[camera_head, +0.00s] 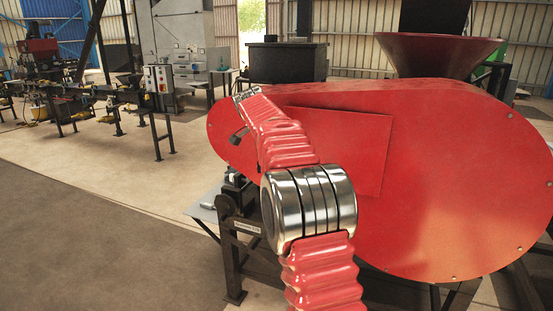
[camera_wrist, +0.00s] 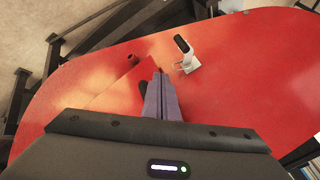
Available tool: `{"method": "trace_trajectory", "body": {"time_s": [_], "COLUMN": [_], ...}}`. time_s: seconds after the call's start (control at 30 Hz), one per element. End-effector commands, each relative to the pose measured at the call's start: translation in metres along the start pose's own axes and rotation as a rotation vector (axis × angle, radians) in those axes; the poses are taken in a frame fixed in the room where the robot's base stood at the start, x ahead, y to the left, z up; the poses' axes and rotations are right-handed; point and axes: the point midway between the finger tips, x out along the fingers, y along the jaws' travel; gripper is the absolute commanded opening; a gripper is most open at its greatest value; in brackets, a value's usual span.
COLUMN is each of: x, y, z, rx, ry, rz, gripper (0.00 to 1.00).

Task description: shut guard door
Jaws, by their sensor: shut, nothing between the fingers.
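The guard door (camera_head: 352,145) is a flat red rectangular panel on the face of the large red rounded guard (camera_head: 450,200). It looks flush or nearly so in the head view; I cannot tell whether a small gap remains. My arm hides its left part. In the wrist view, the red guard surface (camera_wrist: 235,70) fills most of the picture. A white bracket with a black grip (camera_wrist: 184,52) stands out from it, just right of my fingertips. My gripper (camera_wrist: 158,80) is shut and empty, close over the red surface. Whether it touches is unclear.
A red hopper (camera_head: 437,55) and a dark box (camera_head: 287,62) rise behind the guard. Dark frame legs (camera_head: 232,255) stand below it. The floor (camera_head: 90,220) at left is open.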

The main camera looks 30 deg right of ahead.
Motion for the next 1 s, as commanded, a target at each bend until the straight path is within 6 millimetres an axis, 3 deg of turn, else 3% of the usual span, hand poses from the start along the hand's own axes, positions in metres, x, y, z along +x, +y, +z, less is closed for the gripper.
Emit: {"method": "trace_trajectory", "body": {"time_s": [0.4, 1.0], "x": [-0.056, -0.068], "y": [-0.021, -0.019], "z": [0.011, 0.013], "rx": [0.0, -0.02], "ry": [0.0, -0.006], "rz": [-0.001, -0.002], "gripper": [0.0, 0.0]}}
